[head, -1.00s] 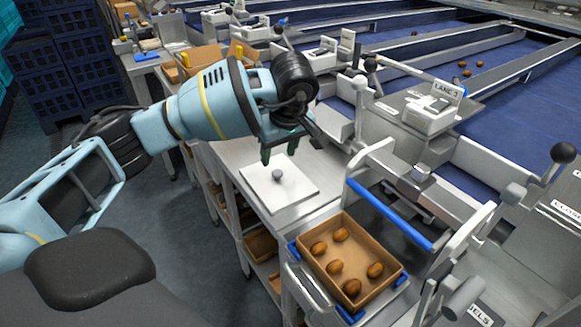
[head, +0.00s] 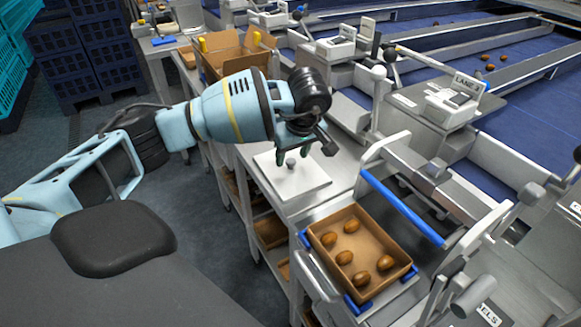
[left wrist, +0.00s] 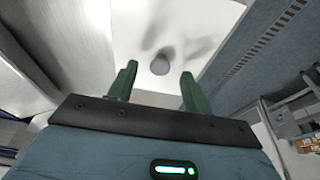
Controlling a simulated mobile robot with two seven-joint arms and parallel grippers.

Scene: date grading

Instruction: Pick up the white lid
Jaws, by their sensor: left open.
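The white lid (head: 308,182) is a flat square plate with a round grey knob (head: 290,163) at its middle. It lies on the metal bench beyond the box of dates. In the left wrist view the lid (left wrist: 215,35) fills the upper middle, with its knob (left wrist: 160,66) ahead of the fingers and between their lines. My left gripper (head: 292,156) is open and empty, its green fingers pointing down just above the knob. The open fingers also show in the left wrist view (left wrist: 157,88). I cannot tell the exact gap to the knob. My right gripper is not in view.
A cardboard box (head: 382,241) with several brown dates stands in front of the lid, held by blue corners. A blue bar (head: 403,208) and a metal frame rise to its right. An open carton (head: 222,60) stands further back on the bench.

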